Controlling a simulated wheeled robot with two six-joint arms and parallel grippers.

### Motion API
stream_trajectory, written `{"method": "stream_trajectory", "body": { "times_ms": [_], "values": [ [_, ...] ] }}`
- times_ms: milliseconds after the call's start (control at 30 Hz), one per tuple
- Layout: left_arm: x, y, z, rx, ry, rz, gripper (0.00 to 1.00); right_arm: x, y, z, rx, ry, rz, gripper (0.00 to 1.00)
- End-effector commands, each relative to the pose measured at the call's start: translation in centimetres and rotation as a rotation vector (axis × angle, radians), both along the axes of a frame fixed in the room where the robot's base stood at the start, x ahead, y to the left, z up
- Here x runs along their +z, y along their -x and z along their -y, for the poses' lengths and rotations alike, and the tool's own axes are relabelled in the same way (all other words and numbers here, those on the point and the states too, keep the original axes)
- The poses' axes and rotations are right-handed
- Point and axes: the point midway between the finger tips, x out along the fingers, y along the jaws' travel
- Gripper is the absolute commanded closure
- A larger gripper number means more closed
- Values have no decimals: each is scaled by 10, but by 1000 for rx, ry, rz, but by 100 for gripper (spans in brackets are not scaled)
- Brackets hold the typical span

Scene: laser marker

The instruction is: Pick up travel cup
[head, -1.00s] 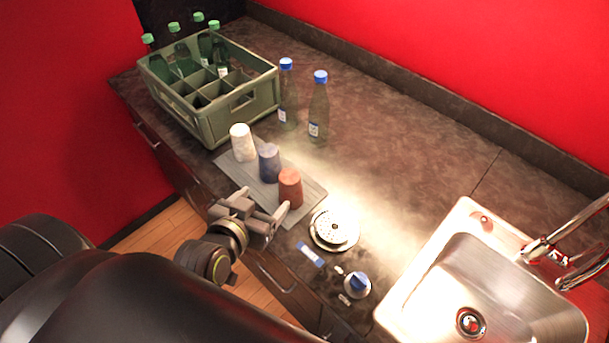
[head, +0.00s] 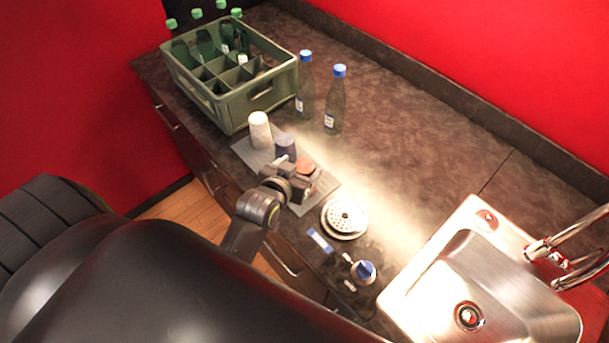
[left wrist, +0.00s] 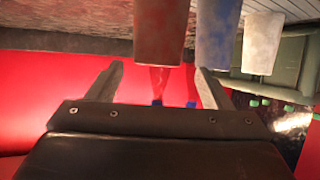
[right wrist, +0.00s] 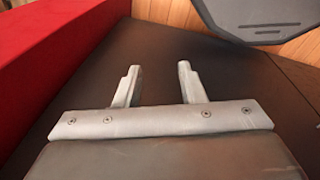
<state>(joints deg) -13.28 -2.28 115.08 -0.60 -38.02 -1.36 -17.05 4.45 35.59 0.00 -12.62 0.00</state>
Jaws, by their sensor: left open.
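Three upside-down cups stand in a row on a grey mat (head: 327,186): a white one (head: 259,130), a dark blue one (head: 286,148) and a reddish-brown one (head: 306,166). I cannot tell which is called the travel cup. My left gripper (head: 303,184) is at the reddish-brown cup and partly hides it. In the left wrist view, the left gripper (left wrist: 161,78) is open, with the reddish-brown cup (left wrist: 160,32) lined up between its fingers. The blue cup (left wrist: 216,32) appears beyond the right finger. My right gripper (right wrist: 157,82) is open and empty, away from the cups.
A green crate (head: 228,100) with several bottles stands behind the cups, with two blue-capped bottles (head: 334,105) beside it. A round metal strainer (head: 346,217), a small blue-and-white item (head: 320,241) and a blue-topped object (head: 363,271) lie towards the sink (head: 500,275).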

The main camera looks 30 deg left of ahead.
Motion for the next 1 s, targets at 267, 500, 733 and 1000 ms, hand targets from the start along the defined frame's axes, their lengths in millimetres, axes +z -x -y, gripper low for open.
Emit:
{"method": "stream_trajectory", "body": {
  "times_ms": [267, 500, 733, 1000],
  "values": [
    [-11, -17, 1, -1, -3, -2, 27, 14, 1, 0, 0, 1, -1, 64],
    [-25, -38, 1, -1, -2, 1, 27, 21, 3, 2, 0, 2, -3, 64],
    [-29, -44, 1, -1, -2, 1, 27, 22, 3, 2, 0, 3, -3, 64],
    [-29, -44, 1, 0, -1, 1, 41, 22, 3, 2, 0, 3, -4, 64]
  ]
}}
